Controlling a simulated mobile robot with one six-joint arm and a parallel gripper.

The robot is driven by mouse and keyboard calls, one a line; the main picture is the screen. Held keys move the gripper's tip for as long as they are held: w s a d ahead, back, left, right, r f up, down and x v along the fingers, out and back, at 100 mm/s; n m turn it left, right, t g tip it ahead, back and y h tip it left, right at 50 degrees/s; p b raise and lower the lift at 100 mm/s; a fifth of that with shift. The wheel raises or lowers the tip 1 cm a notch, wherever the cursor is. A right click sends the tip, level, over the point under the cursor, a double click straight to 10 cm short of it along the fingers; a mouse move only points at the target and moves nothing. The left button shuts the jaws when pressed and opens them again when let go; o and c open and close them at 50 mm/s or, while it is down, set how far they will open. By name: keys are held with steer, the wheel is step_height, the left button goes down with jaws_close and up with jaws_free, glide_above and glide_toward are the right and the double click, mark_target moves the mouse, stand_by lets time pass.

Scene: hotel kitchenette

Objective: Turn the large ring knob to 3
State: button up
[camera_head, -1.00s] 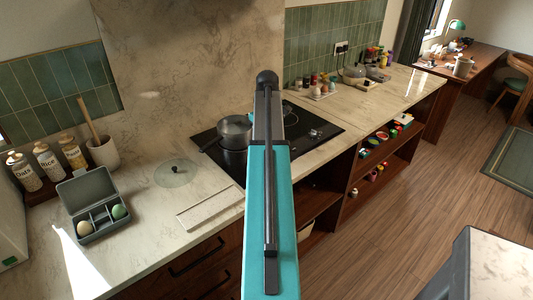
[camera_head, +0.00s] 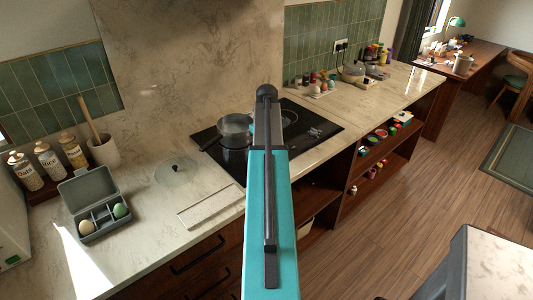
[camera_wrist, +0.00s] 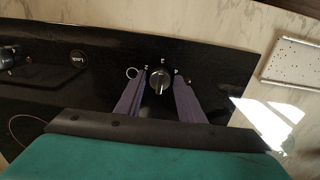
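A round silver-and-dark knob (camera_wrist: 160,79) sits on the black cooktop panel (camera_wrist: 225,68) in the wrist view, with small pale marks around it, too small to read surely. A pale ring symbol (camera_wrist: 131,73) is printed to its left. My gripper (camera_wrist: 161,75) has its two purple fingers spread on either side of the knob. Whether they touch it cannot be told. A light line on the knob points toward the bottom of the picture. In the head view the cooktop (camera_head: 322,128) is partly behind my teal arm, which hides my gripper.
A pot (camera_head: 235,127) stands on the cooktop. A glass lid (camera_head: 177,171), a white board (camera_head: 210,207) and a grey egg box (camera_head: 92,205) lie on the counter.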

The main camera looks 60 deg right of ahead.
steer(key=c, duration=0.7)
